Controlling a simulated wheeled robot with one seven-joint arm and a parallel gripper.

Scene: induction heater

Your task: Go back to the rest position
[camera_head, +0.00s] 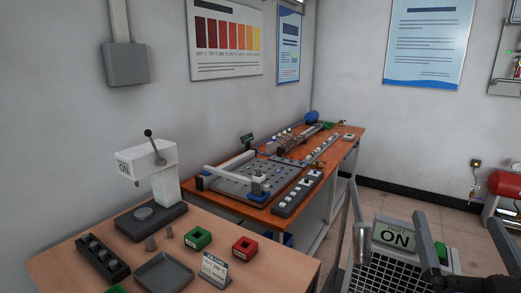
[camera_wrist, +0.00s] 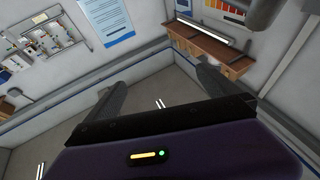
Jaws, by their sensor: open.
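My gripper (camera_wrist: 163,82) shows in the wrist view with its two dark fingers spread wide apart. Nothing is between the fingers; the space beyond them shows only floor and wall. The wrist view is tilted, and the gripper points across the room, away from any nearby object. The task names no other object.
A white lever machine (camera_head: 152,165) stands on the near wooden table (camera_head: 255,275) with a grey tray (camera_head: 163,272), a green block (camera_head: 198,238) and a red block (camera_head: 245,246). A farther bench (camera_head: 345,140) holds several fixtures.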

